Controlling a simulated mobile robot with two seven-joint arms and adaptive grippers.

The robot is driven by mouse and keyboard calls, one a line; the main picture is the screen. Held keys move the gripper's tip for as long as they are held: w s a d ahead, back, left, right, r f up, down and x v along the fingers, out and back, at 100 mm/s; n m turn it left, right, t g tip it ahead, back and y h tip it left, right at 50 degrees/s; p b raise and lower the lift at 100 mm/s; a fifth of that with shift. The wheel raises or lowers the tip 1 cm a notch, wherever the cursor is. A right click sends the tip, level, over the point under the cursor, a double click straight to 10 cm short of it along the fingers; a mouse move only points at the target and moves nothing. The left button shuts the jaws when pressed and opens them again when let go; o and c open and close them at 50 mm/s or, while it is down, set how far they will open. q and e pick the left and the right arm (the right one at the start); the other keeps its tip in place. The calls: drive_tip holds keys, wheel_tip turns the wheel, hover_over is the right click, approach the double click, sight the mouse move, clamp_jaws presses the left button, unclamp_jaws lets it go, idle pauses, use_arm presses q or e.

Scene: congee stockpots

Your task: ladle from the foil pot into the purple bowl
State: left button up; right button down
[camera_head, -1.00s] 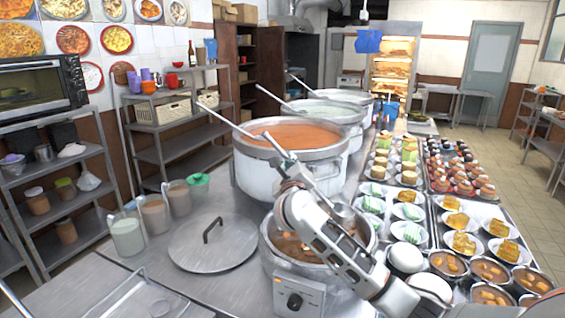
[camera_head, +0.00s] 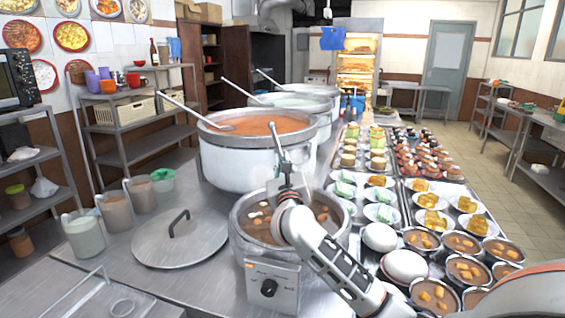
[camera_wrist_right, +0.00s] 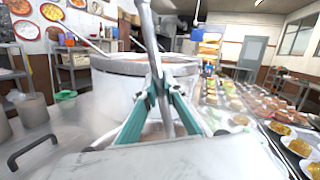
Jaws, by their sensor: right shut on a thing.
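My right gripper (camera_head: 284,185) is shut on the metal handle of a ladle (camera_head: 278,143). The handle stands nearly upright between the teal fingers in the right wrist view (camera_wrist_right: 148,35). Gripper and ladle are over a steel pot (camera_head: 243,222) of brown soup with chunks, which has a control knob on its front. The ladle's cup is hidden behind my gripper and arm. I cannot make out foil on any pot. Small purple vessels (camera_head: 92,82) stand on the back-left shelf; I cannot tell whether one is the purple bowl. My left gripper is not in view.
A big pot (camera_head: 240,165) of orange soup stands just behind, with more pots beyond. A lid (camera_head: 182,238) lies on the counter at left, beside several jugs (camera_head: 84,236). White bowls (camera_head: 404,266), soup bowls (camera_head: 432,290) and plated food crowd the right.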

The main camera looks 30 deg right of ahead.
drive_tip(key=shift+w+a+f+p, duration=0.3)
drive_tip(key=shift+f+p, duration=0.1)
use_arm(q)
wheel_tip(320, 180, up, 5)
drive_tip(key=p, duration=0.4)
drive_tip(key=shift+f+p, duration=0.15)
drive_tip(key=shift+p, duration=0.25)
use_arm(e)
drive_tip(key=w+a+f+n+g+y, duration=0.1)
drive_tip(key=w+a+f+n, duration=0.3)
drive_tip(key=w+a, duration=0.2)
drive_tip(key=shift+w+a+f+n, duration=0.15)
drive_tip(key=shift+f+n, duration=0.25)
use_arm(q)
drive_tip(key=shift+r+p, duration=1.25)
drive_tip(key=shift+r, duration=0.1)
use_arm(e)
wheel_tip(320, 180, up, 14)
drive_tip(key=shift+r, duration=0.25)
